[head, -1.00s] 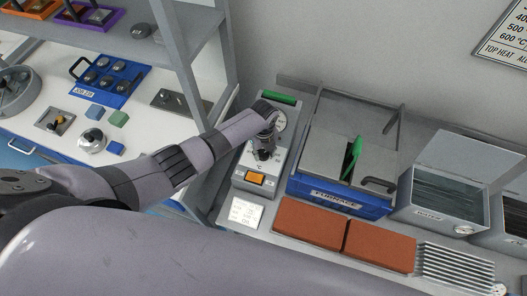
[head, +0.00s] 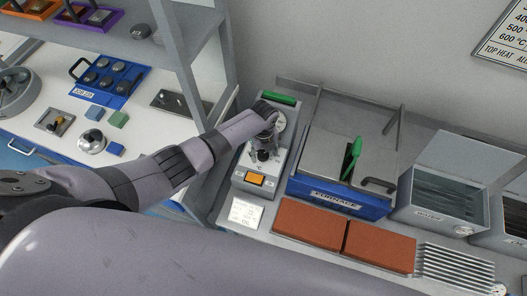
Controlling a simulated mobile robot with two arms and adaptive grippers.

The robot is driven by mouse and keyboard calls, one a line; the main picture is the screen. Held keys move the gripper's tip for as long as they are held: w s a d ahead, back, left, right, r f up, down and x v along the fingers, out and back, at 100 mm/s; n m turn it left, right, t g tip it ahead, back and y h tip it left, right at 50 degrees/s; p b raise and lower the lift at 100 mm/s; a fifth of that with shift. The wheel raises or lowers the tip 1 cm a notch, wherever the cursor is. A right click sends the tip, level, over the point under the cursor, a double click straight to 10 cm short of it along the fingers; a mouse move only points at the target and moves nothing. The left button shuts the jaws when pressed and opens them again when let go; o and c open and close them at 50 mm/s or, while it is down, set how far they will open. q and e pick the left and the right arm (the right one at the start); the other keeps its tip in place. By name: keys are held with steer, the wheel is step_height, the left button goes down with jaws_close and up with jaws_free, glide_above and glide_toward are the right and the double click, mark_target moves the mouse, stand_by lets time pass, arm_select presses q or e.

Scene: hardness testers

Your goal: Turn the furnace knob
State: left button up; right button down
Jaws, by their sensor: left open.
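The furnace (head: 340,201) is a blue box with a grey lid on the bench at centre right. A grey control box (head: 249,189) stands at its left, with a round white dial, an orange switch (head: 256,179) and a green strip on top. My left gripper (head: 264,156) points down over the control box, just below the dial. It covers the knob area, so the knob itself is hidden. I cannot tell whether the fingers touch it. My right gripper is not in view.
A green-handled piece (head: 352,158) stands up at the furnace lid. Two red-brown bricks (head: 310,222) lie in front, beside a ribbed metal rack (head: 455,270). An open water box (head: 440,205) is at the right.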

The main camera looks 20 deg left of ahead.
mark_target(263, 155)
arm_select(q)
steer(key=shift+r, duration=0.1)
step_height(263, 155, up, 12)
stand_by(0.5)
stand_by(0.5)
